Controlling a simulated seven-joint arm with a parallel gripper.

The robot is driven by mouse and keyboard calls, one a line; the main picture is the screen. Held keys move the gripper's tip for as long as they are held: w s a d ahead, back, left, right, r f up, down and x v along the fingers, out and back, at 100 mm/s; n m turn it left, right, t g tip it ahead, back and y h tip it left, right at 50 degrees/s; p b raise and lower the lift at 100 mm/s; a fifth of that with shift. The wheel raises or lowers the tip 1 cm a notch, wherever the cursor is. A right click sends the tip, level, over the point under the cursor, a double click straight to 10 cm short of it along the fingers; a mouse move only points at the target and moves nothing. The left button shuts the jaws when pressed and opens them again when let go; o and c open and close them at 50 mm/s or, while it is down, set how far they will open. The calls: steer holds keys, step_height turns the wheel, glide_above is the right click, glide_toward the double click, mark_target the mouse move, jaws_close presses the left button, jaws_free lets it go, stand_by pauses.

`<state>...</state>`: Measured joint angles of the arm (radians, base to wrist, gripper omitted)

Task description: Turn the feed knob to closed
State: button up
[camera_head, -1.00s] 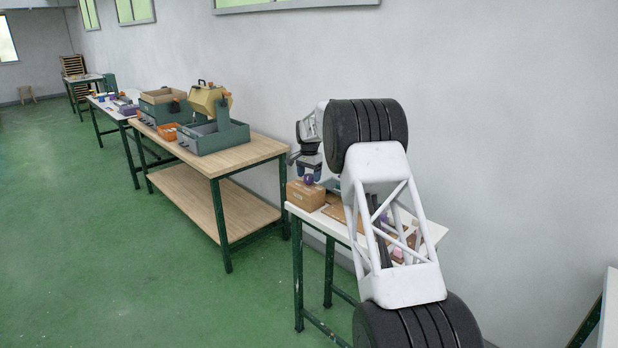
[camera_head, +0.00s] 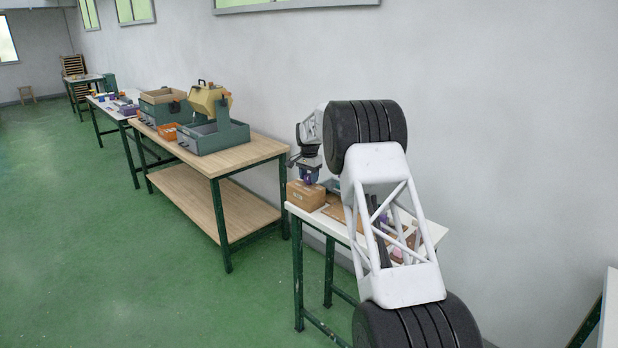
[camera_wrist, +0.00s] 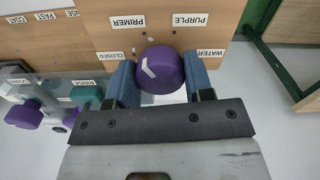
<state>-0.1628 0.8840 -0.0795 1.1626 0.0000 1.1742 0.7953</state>
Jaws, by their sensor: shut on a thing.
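The feed knob (camera_wrist: 166,72) is a round purple knob with a white mark on its left side in the wrist view. It sits on a wooden box (camera_wrist: 232,27) with labels PRIMER, PURPLE, WATER and CLOSED (camera_wrist: 108,55) around it. The mark faces the left side, where PRIMER and CLOSED are; which one it points at, I cannot tell exactly. My gripper (camera_wrist: 160,80) is shut on the knob, with a blue finger on each side. In the head view my gripper (camera_head: 309,174) is down at the top of the box (camera_head: 305,196).
Other purple and teal knobs (camera_wrist: 25,114) with labels are at the left in the wrist view. The box stands at the left end of a narrow white table (camera_head: 432,232). A wooden bench (camera_head: 262,149) with green machines stands to the left, across a gap.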

mark_target(309, 175)
steer(key=n, duration=1.1)
steer(key=shift+n, duration=0.4)
stand_by(0.5)
steer(key=o, duration=0.9)
steer(key=shift+r, duration=0.15)
steer(key=shift+r, duration=3.75)
steer(key=shift+r, duration=0.1)
